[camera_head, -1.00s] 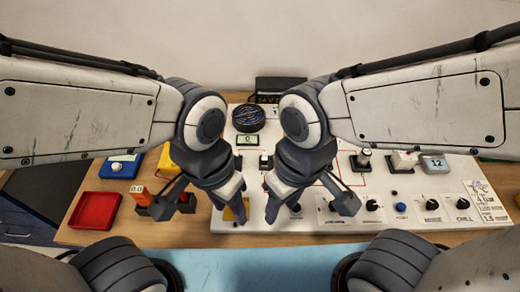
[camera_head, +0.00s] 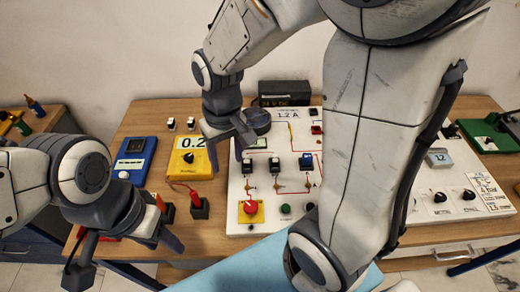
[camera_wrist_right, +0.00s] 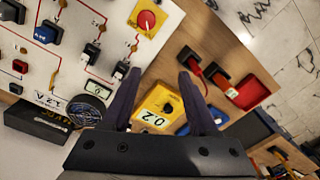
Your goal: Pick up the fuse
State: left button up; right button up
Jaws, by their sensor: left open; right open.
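I cannot single out a fuse for certain. A slim yellow piece (camera_head: 291,131) stands on the white panel (camera_head: 236,209); it also shows in the right wrist view (camera_wrist_right: 53,79), too small to identify. My right gripper (camera_head: 226,152) is open and empty, above the area between the yellow meter (camera_head: 188,158) and the panel. In the right wrist view its fingers (camera_wrist_right: 157,78) spread either side of the meter, which reads 0.2 (camera_wrist_right: 156,105). My left gripper (camera_head: 124,254) is open at the lower left, near the table's front edge, with nothing visible between its fingers.
The panel carries a red knob (camera_head: 251,208), switches and a dark round coil (camera_head: 257,121). A blue device (camera_head: 135,157), two probe holders (camera_head: 199,207) and a red tray (camera_wrist_right: 248,92) lie left of it. My right arm hides much of the panel's right half.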

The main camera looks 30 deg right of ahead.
jog(key=w+d+f+m, duration=0.4)
jog(key=w+d, duration=0.1)
jog(key=d, duration=0.4)
jog(key=m, duration=0.2)
send_over(275, 158)
jog(key=f, duration=0.7)
jog(key=shift+s+a, duration=0.15)
jog(key=shift+s, duration=0.05)
jog(key=shift+w+f+p, duration=0.2)
jog(key=shift+f+p, duration=0.7)
jog(key=shift+f, duration=1.95)
grip_shut()
